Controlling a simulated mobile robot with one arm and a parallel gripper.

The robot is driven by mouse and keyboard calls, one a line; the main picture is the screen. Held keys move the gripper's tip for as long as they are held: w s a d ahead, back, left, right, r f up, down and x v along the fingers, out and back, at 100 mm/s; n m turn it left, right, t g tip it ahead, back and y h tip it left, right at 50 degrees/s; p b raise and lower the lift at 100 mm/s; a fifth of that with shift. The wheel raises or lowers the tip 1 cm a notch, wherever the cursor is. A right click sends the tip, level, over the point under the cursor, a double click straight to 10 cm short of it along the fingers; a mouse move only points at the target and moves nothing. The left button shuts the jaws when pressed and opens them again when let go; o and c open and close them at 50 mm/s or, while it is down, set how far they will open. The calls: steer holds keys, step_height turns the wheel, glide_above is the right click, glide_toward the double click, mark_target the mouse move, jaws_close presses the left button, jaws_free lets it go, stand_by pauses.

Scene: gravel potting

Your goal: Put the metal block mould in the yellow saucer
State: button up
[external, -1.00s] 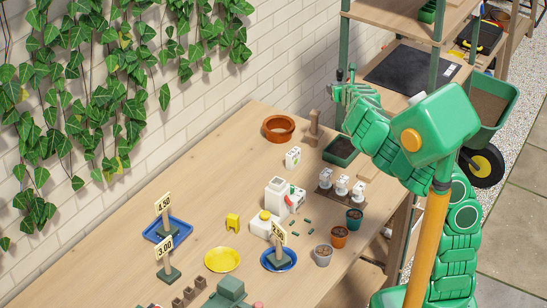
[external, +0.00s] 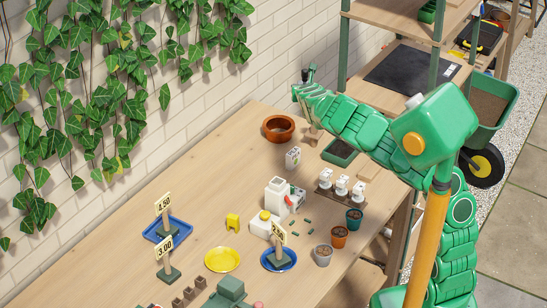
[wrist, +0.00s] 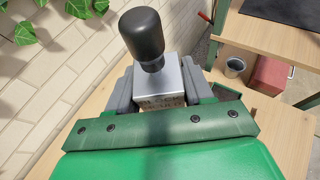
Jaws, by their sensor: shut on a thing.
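The metal block mould (wrist: 172,82) is a silver block with a black knob handle on top. In the wrist view it sits between the grey fingers of my gripper (wrist: 165,90), which is shut on it. In the external view my gripper (external: 307,88) is high above the far end of the bench, with the mould's dark handle showing at its tip. The yellow saucer (external: 223,259) lies flat and empty on the bench near the front, well below and to the left of my gripper.
Blue trays (external: 167,229) with price signs flank the saucer, and a small yellow item (external: 233,222) stands behind it. An ivy-covered brick wall (external: 220,100) runs along the back.

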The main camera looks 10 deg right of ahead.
steer(key=s+a+r+m+h, duration=0.1)
steer(key=s+a, duration=0.3)
steer(key=a, duration=0.5)
steer(key=s+a+r+m+h, duration=0.1)
steer(key=s+a, duration=0.3)
steer(key=a, duration=0.6)
steer(key=r+h, duration=0.1)
glide_above(211, 230)
steer(key=shift+m+g, duration=0.4)
steer(key=shift+f, duration=16.85)
steer(key=shift+f, duration=0.15)
steer(key=o, duration=0.9)
